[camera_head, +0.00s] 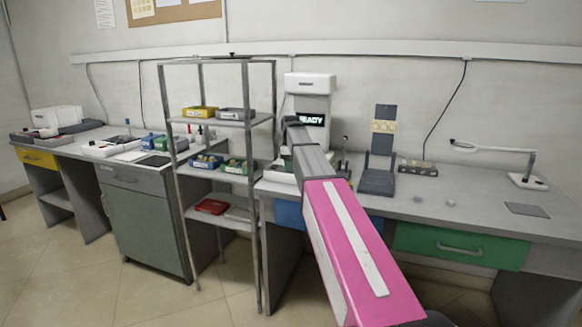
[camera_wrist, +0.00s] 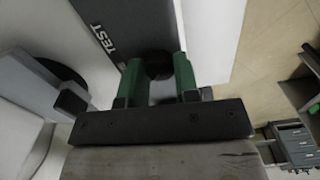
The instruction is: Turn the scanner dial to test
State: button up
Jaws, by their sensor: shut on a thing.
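The scanner (camera_head: 310,84) is a white upright machine at the back of the bench, with a dark screen (camera_head: 312,119) whose visible letters read "EADY". In the wrist view, my gripper (camera_wrist: 158,66) has its two green fingers on either side of the dark round dial (camera_wrist: 158,62) and is shut on it. The dial sits on a dark panel (camera_wrist: 128,22), where the word "TEST" (camera_wrist: 103,39) shows to the left of the dial. The dial's pointer cannot be made out. In the head view my arm covers the dial and the fingertips.
A metal shelf rack (camera_head: 258,180) with several small bins stands left of the scanner. A dark grey stand (camera_head: 378,181) and a magnifier lamp (camera_head: 528,180) are on the bench to the right. The bench's right front part is mostly clear.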

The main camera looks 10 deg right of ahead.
jog(key=m, duration=0.8)
jog(key=shift+m, duration=0.3)
jog(key=m, duration=0.4)
jog(key=shift+m, duration=2.3)
jog(key=o, duration=0.9)
jog(key=shift+o, duration=0.2)
